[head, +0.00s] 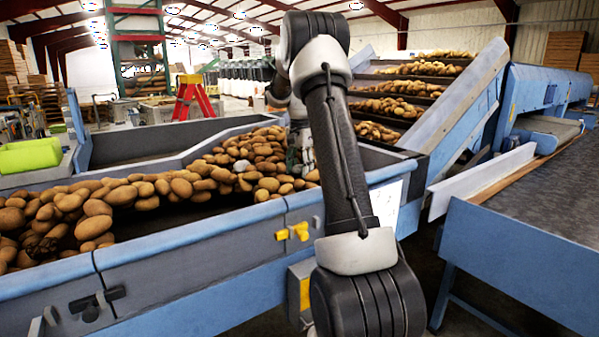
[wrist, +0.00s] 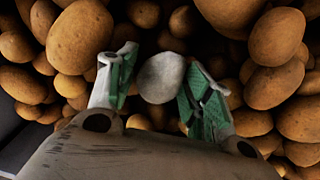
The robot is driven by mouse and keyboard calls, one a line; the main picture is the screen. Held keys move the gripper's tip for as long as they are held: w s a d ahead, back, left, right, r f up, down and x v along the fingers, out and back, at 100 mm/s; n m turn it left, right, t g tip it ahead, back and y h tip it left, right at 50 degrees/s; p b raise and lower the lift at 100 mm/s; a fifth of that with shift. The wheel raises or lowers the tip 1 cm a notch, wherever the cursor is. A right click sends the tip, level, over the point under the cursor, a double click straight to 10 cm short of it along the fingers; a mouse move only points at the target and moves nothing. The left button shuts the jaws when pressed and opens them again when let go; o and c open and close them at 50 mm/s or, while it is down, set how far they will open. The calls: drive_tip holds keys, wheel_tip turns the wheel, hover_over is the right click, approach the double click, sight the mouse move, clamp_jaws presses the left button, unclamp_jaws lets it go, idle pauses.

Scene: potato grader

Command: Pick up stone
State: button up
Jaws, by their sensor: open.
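The stone (wrist: 161,77) is a pale grey, rounded lump among brown potatoes in the wrist view. My gripper (wrist: 158,92) is open, with one green-padded finger on each side of the stone. The stone shows in the gap near the fingertips, closer to the right finger; I cannot tell whether either finger touches it. In the head view my gripper (head: 300,152) is low over the potato heap, partly hidden behind my arm. A greyish lump (head: 241,166) lies in the heap to its left; I cannot tell whether it is the same stone.
Potatoes (head: 150,188) crowd around the fingers and fill part of the blue-sided trough (head: 190,236). An inclined conveyor (head: 452,110) with potatoes rises at the back right. A dark belt table (head: 540,190) stands at the right. A green crate (head: 30,155) is at the far left.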

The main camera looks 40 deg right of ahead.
drive_tip(key=shift+c, duration=0.4)
drive_tip(key=c, duration=0.8)
drive_tip(key=shift+o, duration=0.2)
